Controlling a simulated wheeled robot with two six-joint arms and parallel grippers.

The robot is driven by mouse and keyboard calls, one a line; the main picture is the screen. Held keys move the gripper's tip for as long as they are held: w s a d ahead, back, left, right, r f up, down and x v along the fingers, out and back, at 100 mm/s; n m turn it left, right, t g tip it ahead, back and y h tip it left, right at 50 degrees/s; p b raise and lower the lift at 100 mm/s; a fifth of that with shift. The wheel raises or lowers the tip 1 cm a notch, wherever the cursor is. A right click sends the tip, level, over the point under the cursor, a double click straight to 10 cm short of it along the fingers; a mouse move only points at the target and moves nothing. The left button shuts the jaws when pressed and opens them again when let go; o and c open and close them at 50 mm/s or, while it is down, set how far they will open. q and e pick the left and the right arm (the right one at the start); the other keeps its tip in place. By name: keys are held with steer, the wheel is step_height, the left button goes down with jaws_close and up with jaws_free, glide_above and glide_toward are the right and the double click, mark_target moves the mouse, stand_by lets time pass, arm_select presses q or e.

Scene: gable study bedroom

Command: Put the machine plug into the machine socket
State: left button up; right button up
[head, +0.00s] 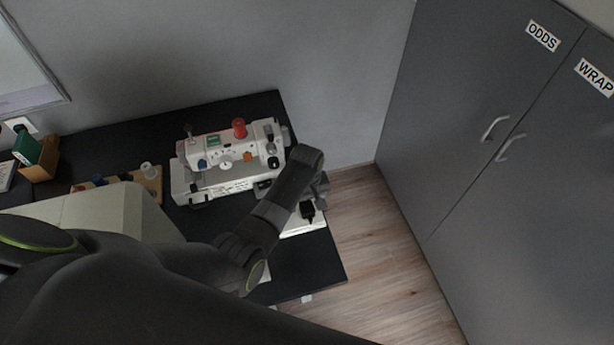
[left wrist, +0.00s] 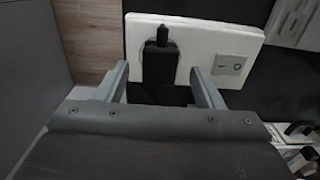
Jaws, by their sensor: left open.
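The black machine plug (left wrist: 160,62) shows in the left wrist view against a white plate (left wrist: 195,29), with a thin dark cord curving beside it. In the head view the plug (head: 307,211) is small and dark, just past my left arm. My left gripper (left wrist: 158,68) is open, with one finger on each side of the plug; I cannot tell whether they touch it. In the head view the gripper (head: 318,190) is partly hidden by its own wrist. I cannot clearly identify the machine socket. My right gripper is not in view.
A white sewing machine (head: 225,160) stands on the black table (head: 325,262), left of my left gripper. A wooden rack (head: 150,183) with spools is further left. Grey cupboards (head: 460,130) stand at the right, beyond a strip of bare wooden floor (head: 375,250).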

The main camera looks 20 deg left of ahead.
arm_select(q)
step_height(320, 180, up, 15)
steer(key=b, duration=0.1)
steer(key=shift+f, duration=0.2)
stand_by(0.6)
